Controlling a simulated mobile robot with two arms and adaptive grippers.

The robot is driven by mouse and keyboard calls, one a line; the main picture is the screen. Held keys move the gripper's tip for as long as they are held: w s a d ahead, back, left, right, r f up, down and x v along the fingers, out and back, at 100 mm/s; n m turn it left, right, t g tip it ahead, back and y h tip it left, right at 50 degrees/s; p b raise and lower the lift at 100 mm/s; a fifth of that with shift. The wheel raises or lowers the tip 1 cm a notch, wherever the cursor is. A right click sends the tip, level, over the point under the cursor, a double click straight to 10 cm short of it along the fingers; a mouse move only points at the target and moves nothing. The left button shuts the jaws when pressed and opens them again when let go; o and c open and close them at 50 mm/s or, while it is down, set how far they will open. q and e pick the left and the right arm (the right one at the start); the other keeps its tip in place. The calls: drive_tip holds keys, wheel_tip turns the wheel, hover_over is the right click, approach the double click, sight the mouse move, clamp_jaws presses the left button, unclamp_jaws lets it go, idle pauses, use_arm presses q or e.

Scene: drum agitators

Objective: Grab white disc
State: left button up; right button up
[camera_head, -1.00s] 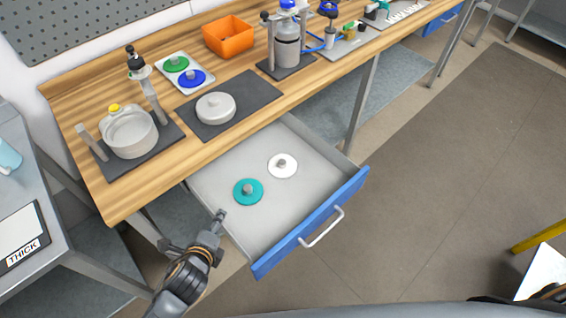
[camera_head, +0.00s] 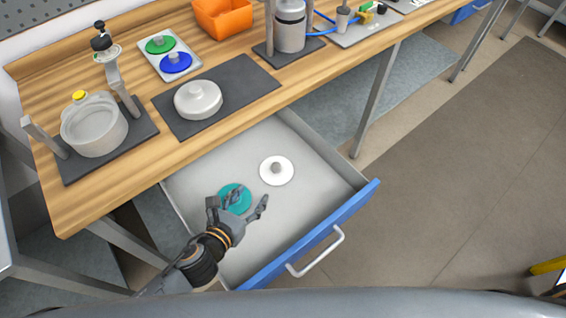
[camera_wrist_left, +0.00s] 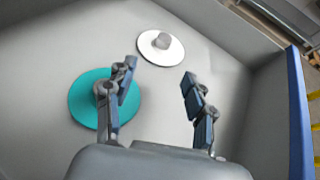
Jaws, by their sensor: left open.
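The white disc (camera_head: 277,170) lies flat in the open drawer (camera_head: 300,215), with a grey knob at its centre. It also shows in the left wrist view (camera_wrist_left: 160,48), ahead of the fingers and apart from them. A teal disc (camera_head: 228,197) with a grey knob lies to its left, partly hidden by my gripper. My left gripper (camera_head: 250,202) is open and empty over the drawer, near the teal disc. In the left wrist view its left finger overlaps the teal disc (camera_wrist_left: 82,105); I cannot tell if they touch. My right gripper is not clearly seen.
The blue drawer front with its handle (camera_head: 318,255) is on the near right side. The drawer's right part is clear.

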sight(276, 167)
use_arm(q)
drive_tip(key=shift+x, duration=1.25)
drive_tip(key=x, duration=0.5)
drive_tip(key=shift+d, duration=0.1)
drive_tip(key=shift+w+d, duration=0.3)
drive_tip(key=shift+w, duration=0.15)
drive_tip(key=x, duration=0.4)
drive_tip(key=shift+w+d+r+p, duration=0.2)
drive_tip(key=shift+d+p, duration=0.1)
drive_tip(key=shift+d, duration=0.1)
use_arm(e)
drive_tip(key=shift+s+a+r, duration=0.15)
drive_tip(key=shift+s+r, duration=0.15)
drive_tip(key=shift+s, duration=0.15)
use_arm(q)
drive_tip(key=shift+c, duration=1)
clamp_jaws()
use_arm(e)
drive_tip(key=shift+s, duration=0.15)
